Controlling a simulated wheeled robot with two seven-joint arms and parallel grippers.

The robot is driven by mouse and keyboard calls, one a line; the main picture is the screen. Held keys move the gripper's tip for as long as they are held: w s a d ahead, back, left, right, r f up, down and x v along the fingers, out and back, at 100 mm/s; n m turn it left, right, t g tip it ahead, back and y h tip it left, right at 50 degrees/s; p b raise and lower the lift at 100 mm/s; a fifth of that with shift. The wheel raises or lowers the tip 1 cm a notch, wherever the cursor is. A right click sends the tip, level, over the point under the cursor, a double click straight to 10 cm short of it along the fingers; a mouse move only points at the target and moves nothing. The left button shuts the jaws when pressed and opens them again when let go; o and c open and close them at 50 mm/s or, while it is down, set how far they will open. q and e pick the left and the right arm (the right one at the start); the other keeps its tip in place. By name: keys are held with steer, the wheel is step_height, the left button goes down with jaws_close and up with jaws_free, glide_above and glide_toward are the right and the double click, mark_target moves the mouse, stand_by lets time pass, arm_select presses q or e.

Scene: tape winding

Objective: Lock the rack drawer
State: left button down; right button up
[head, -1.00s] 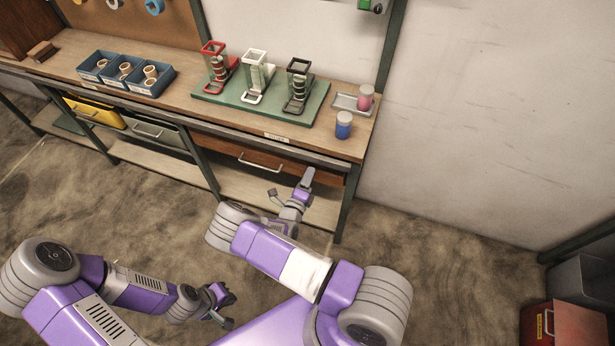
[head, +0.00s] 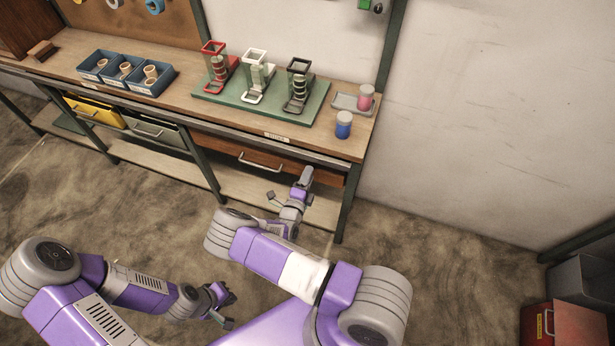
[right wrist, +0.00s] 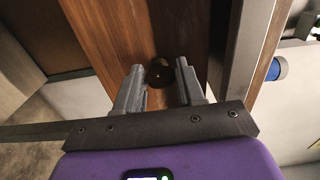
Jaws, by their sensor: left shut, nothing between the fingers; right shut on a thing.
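The rack drawer has a brown wooden front (head: 228,149) with a pale bar handle (head: 261,162), under the right part of the bench. Its front looks flush with the bench frame. In the right wrist view the wooden front (right wrist: 121,41) carries a small round dark lock knob (right wrist: 162,65) with a brass-coloured centre. My right gripper (head: 307,176) is at the right end of the drawer front. In the wrist view its fingers (right wrist: 159,80) sit either side of the knob, shut on it; the contact itself is partly hidden. My left gripper (head: 229,310) is shut and empty, low over the floor.
The bench top (head: 190,107) holds blue bins (head: 150,88), a green board (head: 313,112) with three stands, and a blue-bodied jar (head: 344,128) near the right edge. A bench leg (head: 349,200) stands close right of my right gripper. Floor in front is open.

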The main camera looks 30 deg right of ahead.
steer(key=o, duration=1)
steer(key=shift+o, duration=0.2)
steer(key=p+v, duration=0.1)
steer(key=v, duration=0.6)
steer(key=shift+s+a, duration=0.2)
